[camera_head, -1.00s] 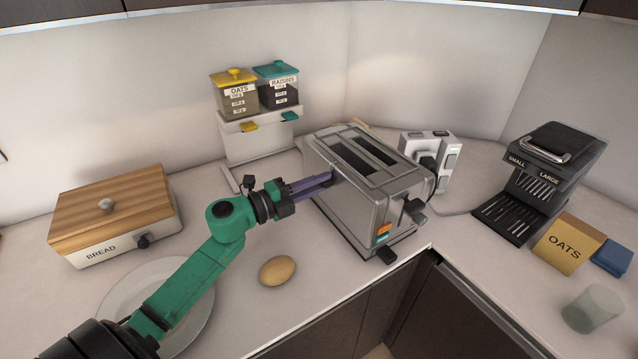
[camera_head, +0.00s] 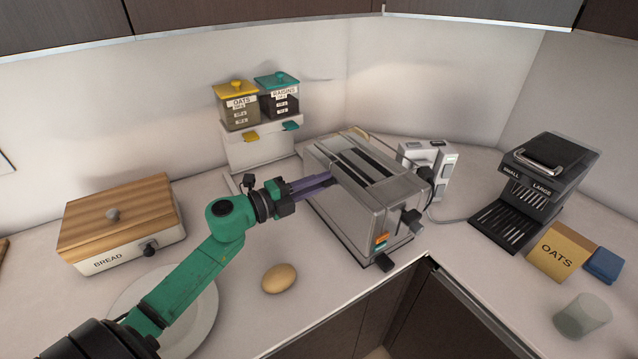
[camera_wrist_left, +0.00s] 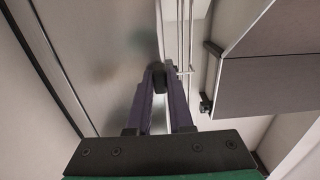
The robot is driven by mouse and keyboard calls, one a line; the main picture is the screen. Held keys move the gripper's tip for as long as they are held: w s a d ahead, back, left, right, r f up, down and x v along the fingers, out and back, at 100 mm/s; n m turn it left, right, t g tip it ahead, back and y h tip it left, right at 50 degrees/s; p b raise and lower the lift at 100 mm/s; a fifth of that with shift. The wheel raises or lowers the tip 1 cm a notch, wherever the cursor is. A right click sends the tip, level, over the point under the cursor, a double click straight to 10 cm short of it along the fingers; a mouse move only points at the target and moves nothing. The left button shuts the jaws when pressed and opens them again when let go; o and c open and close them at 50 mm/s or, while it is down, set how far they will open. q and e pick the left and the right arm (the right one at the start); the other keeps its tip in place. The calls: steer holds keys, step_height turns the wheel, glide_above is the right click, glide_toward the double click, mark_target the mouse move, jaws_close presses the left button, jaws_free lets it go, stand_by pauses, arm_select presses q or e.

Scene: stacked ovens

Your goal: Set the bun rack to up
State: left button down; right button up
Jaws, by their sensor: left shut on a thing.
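The silver toaster (camera_head: 362,205) stands on the counter, with two long slots on top and a black lever (camera_head: 411,220) on its right end. My left gripper (camera_head: 328,180) reaches the toaster's near left side. In the left wrist view its purple fingers (camera_wrist_left: 160,85) are shut on a small black knob (camera_wrist_left: 160,76). Thin metal rods (camera_wrist_left: 184,40) run beside the knob there and may be the bun rack; I cannot tell whether it is up or down. In the head view the knob is hidden by the fingers. My right gripper is not in view.
A bread box (camera_head: 118,222), a plate (camera_head: 200,318) and an egg-shaped bun (camera_head: 279,278) lie to the left. A dispenser (camera_head: 258,145) stands behind. A white socket block (camera_head: 428,170) is close behind the toaster. A coffee machine (camera_head: 535,185) stands right.

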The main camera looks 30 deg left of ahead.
arm_select(q)
steer(key=shift+r, duration=0.15)
steer(key=c, duration=0.8)
jaws_free()
steer(key=b+v, duration=0.4)
steer(key=v, duration=1)
steer(key=shift+s+a, duration=0.15)
steer(key=shift+s, duration=0.15)
